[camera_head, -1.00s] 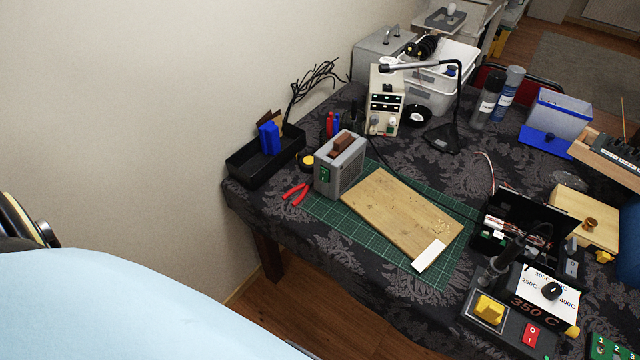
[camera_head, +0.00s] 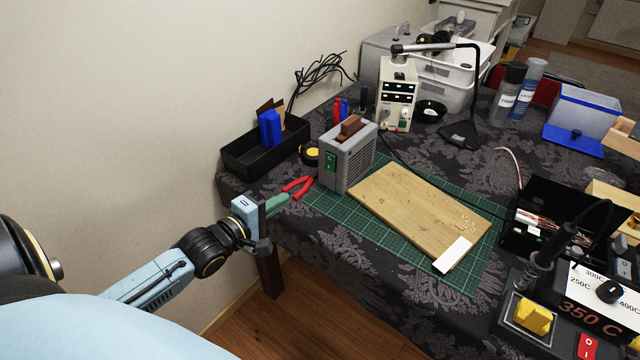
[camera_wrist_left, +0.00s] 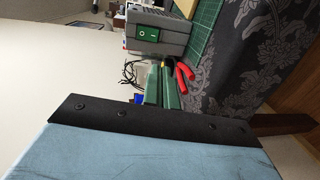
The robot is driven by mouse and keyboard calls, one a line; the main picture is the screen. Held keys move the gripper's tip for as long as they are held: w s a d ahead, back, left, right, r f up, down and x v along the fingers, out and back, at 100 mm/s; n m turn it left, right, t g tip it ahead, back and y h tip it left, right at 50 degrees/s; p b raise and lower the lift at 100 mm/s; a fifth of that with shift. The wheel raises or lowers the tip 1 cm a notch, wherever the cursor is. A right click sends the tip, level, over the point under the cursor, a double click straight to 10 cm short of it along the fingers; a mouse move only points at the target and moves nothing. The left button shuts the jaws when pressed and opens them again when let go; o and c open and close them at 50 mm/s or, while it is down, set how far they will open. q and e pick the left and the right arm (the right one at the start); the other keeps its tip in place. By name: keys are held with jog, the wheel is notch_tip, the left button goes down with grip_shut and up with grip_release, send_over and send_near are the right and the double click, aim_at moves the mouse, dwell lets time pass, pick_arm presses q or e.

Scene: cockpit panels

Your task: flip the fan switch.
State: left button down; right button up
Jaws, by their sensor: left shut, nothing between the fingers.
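The fan is a grey box (camera_head: 357,152) with a vented side and a brown block on top, standing at the back left of the green cutting mat. Its green rocker switch (camera_head: 331,161) is on the end face turned towards my left arm. The switch also shows in the left wrist view (camera_wrist_left: 147,33), ahead of the fingers. My left gripper (camera_head: 277,204) has green fingers, shut and empty, at the table's left edge. It is in front of the fan and apart from the switch. In the left wrist view the fingers (camera_wrist_left: 162,86) point towards the fan. My right gripper is not in view.
Red-handled pliers (camera_head: 297,187) lie between my left gripper and the fan. A black tray (camera_head: 262,156) with a blue item stands behind. A wooden board (camera_head: 415,215) lies on the green mat (camera_head: 340,215). The wall is close on the left.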

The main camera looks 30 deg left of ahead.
aim_at(328, 168)
pick_arm(q)
jog(key=shift+w+d+r, duration=0.1)
jog(key=shift+d+r, duration=0.05)
jog(key=shift+r, duration=0.3)
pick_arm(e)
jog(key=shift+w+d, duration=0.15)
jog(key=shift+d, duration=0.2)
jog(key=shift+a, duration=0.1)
